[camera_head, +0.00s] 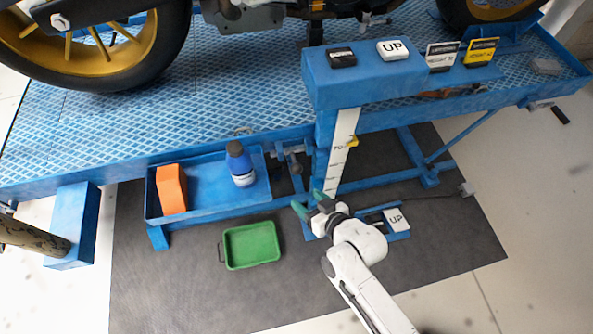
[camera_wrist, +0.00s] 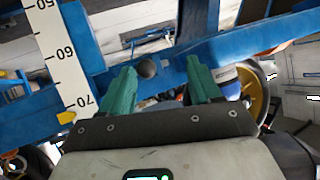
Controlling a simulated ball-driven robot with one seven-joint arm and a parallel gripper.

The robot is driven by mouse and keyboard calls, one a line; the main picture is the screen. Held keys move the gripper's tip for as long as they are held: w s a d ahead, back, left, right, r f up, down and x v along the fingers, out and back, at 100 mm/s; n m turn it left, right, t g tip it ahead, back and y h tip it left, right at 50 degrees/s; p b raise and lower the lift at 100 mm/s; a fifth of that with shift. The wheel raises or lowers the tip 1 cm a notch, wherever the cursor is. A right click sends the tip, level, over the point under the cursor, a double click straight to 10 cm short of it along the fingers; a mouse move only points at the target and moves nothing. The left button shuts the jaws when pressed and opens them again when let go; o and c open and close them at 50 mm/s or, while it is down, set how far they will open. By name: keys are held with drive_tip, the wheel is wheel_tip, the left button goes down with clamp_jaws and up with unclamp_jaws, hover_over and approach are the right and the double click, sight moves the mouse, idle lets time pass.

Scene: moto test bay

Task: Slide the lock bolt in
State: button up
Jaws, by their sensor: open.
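A dark round knob-like end (camera_wrist: 147,68), which looks like the lock bolt, shows at a blue beam between and beyond my green fingertips in the wrist view. How far in the bolt sits cannot be told. In the head view a small grey metal mechanism (camera_head: 290,160) hangs under the lift's edge, left of the scale post; I cannot tell its parts apart. My gripper (camera_head: 309,202) is low in front of this post, fingers apart and empty. It also shows in the wrist view (camera_wrist: 160,78), with no contact visible between its fingers and the knob.
A white scale (camera_head: 342,150) with a yellow pointer (camera_wrist: 67,117) stands close by my gripper. A blue tray (camera_head: 208,204) holds an orange block (camera_head: 171,189) and a blue bottle (camera_head: 240,164). A green bin (camera_head: 251,245) and an UP pedal (camera_head: 396,220) are on the floor mat.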

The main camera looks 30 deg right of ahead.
sight(297, 169)
drive_tip(key=w+m+t+h, duration=0.1)
drive_tip(key=w+t, duration=0.1)
drive_tip(key=w, duration=0.2)
drive_tip(key=w+d+f+t+h+b, duration=0.1)
drive_tip(key=w+t, duration=0.1)
drive_tip(key=w, duration=0.1)
drive_tip(key=w+d+f+m+t+h, duration=0.1)
drive_tip(key=w, duration=0.3)
drive_tip(key=shift+w+d+m+t+b, duration=0.25)
drive_tip(key=shift+w+m+t+b, duration=0.05)
drive_tip(key=shift+t, duration=0.1)
clamp_jaws()
idle(0.6)
